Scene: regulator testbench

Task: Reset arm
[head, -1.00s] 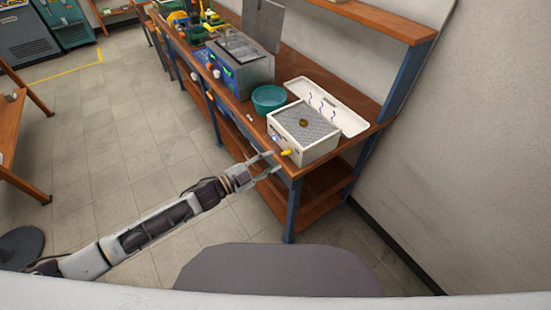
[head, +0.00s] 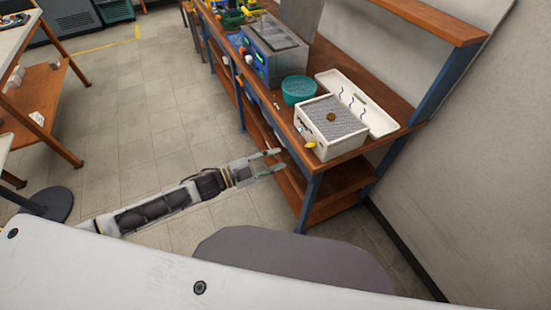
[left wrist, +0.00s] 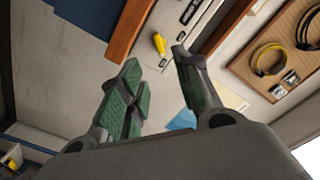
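My left gripper (head: 275,163) is open and empty in the head view, with its arm reaching in from the left. It is in front of the workbench edge, apart from the white box. In the left wrist view its green-padded fingers (left wrist: 160,95) are spread apart with nothing between them. The white box (head: 332,128) with a mesh top sits at the bench's near end. A small brass-coloured round piece (head: 331,117) lies on its mesh, and a yellow fitting (head: 310,144) sticks out of its front. My right gripper is not in view.
The wooden workbench (head: 402,138) runs along the wall, with a teal bowl (head: 298,91), a white tray (head: 371,117) and a blue-grey machine (head: 271,52) on it. Another table (head: 40,95) stands at the left. The floor (head: 150,130) between them is clear.

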